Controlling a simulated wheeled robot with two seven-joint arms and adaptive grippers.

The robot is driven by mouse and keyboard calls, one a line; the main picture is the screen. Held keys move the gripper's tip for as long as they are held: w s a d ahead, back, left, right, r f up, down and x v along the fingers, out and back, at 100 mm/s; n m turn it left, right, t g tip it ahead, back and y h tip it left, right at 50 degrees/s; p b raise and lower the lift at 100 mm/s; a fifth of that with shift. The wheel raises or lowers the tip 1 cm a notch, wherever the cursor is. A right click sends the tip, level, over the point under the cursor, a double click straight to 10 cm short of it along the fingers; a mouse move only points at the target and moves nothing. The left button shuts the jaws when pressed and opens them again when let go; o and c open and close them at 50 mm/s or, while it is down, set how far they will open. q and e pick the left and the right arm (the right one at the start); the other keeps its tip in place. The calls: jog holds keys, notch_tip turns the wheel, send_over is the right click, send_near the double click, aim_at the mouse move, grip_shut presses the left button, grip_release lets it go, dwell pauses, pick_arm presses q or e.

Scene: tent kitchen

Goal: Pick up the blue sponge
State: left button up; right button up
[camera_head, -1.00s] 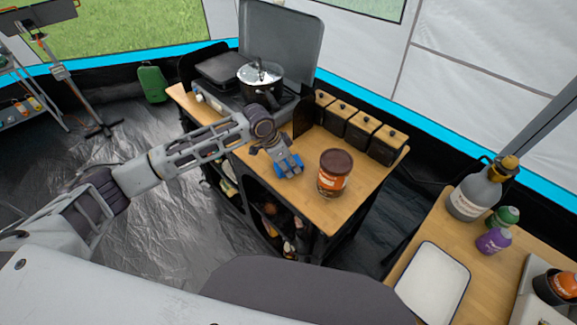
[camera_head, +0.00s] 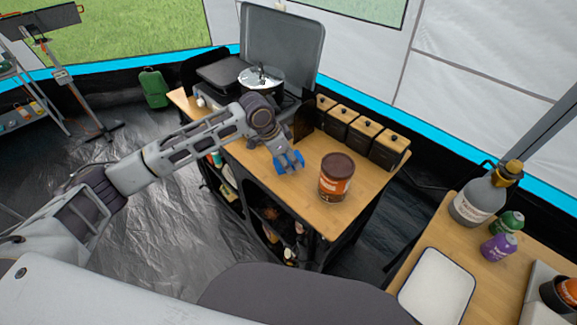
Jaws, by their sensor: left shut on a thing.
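The blue sponge (camera_head: 290,162) is at the front part of the wooden counter, left of the brown-lidded tub. My left gripper (camera_head: 286,158) comes in from the left, points down over the counter and is shut on the sponge. The fingers partly hide the sponge, and I cannot tell whether it touches the counter. My right gripper is not in view.
The tub (camera_head: 336,178) stands close right of my left gripper. Several black canisters (camera_head: 361,133) line the counter's back right, and a pot (camera_head: 262,80) sits on the stove behind. A white tray (camera_head: 437,286) lies on the right counter.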

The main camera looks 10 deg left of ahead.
aim_at(288, 160)
pick_arm(q)
notch_tip(288, 160, up, 2)
jog(key=shift+r, duration=0.25)
jog(key=shift+s+a+r, duration=0.1)
jog(key=shift+s+r, duration=0.05)
jog(key=shift+r, duration=0.1)
jog(key=shift+s+a, duration=0.45)
jog(key=shift+s, duration=0.15)
jog(key=s+a, duration=0.2)
jog(key=s, duration=0.2)
jog(key=shift+s+a, duration=0.1)
jog(key=shift+a, duration=0.3)
jog(key=s+a+b, duration=0.1)
jog(key=s+a, duration=0.6)
jog(key=s, duration=0.3)
jog(key=shift+s, duration=0.3)
jog(key=shift+o, duration=1.1)
jog(key=c, duration=0.4)
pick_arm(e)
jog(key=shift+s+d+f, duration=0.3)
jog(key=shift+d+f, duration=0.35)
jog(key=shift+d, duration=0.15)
